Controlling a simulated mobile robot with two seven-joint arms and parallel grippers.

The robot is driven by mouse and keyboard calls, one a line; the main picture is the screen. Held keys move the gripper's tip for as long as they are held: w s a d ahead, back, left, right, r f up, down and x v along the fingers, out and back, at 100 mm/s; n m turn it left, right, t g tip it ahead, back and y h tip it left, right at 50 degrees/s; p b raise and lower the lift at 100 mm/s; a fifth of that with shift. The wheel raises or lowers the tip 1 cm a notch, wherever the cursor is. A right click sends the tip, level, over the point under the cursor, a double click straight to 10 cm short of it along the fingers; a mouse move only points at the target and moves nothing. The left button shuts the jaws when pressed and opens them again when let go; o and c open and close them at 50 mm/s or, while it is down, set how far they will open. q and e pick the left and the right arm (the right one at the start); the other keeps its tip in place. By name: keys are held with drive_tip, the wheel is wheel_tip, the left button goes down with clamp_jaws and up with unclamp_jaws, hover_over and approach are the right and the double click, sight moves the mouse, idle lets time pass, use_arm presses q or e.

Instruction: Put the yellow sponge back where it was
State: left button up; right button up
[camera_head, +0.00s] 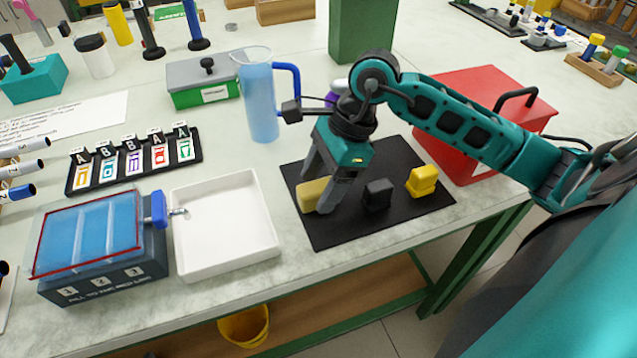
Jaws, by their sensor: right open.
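A dull yellow block that looks like the sponge (311,196) lies on the left part of the black mat (330,236). My right gripper (319,194) reaches down over it from above with its fingers apart. One finger partly hides the block's right end, and I cannot tell whether the fingers touch it. My left gripper is not in view.
A white tray (222,262) and a tank of blue liquid (90,235) stand left of the mat. A blue pitcher (260,105) stands behind it. A red box (470,105) is at the right, near my right arm. The table's front edge is close to the mat.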

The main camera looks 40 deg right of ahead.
use_arm(q)
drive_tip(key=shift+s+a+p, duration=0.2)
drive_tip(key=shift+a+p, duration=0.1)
drive_tip(key=shift+p, duration=0.05)
use_arm(e)
drive_tip(key=v, duration=1.1)
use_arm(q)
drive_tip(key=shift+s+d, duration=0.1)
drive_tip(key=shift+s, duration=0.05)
use_arm(e)
drive_tip(key=shift+s, duration=0.1)
